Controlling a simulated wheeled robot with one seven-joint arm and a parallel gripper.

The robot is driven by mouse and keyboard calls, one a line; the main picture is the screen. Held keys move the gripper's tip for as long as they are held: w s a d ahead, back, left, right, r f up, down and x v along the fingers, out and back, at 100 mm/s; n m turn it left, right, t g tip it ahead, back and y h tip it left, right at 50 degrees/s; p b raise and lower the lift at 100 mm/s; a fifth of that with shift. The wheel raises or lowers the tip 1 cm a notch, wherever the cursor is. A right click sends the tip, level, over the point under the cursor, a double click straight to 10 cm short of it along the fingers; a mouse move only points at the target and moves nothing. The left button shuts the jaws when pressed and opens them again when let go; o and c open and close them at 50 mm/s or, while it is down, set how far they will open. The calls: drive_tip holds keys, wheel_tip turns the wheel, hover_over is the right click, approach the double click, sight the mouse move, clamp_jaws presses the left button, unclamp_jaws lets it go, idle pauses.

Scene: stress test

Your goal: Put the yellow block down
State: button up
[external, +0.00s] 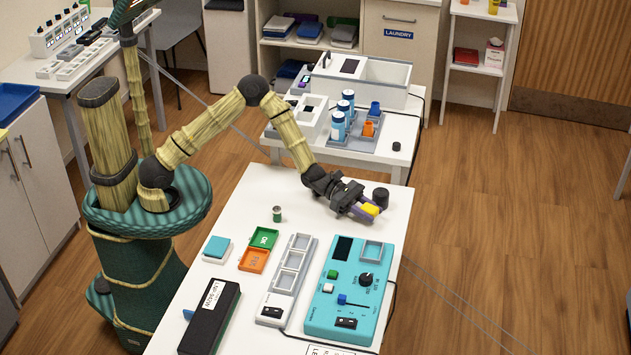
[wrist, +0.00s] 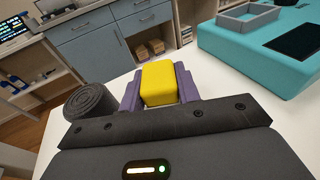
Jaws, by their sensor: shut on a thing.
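The yellow block (wrist: 159,84) is between the purple fingers of my gripper (wrist: 158,90) in the wrist view. My gripper is shut on it. In the external view the yellow block (external: 371,210) shows at the end of my gripper (external: 366,211), over the far right part of the white table (external: 240,215). I cannot tell whether the block touches the table top.
A dark cylinder (external: 381,197) stands close beside my gripper; it also shows in the wrist view (wrist: 90,102). A teal control box (external: 318,308) and a grey tray (external: 275,305) lie nearer. A small green-topped can (external: 277,213) stands left. Table between can and gripper is clear.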

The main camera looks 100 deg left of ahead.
drive_tip(key=shift+f, duration=0.3)
drive_tip(key=o, duration=0.9)
drive_tip(key=shift+o, duration=0.2)
drive_tip(key=shift+r, duration=0.1)
drive_tip(key=shift+r+p, duration=0.45)
drive_tip(key=shift+r, duration=0.2)
drive_tip(key=v, duration=1.2)
drive_tip(key=shift+f, duration=0.15)
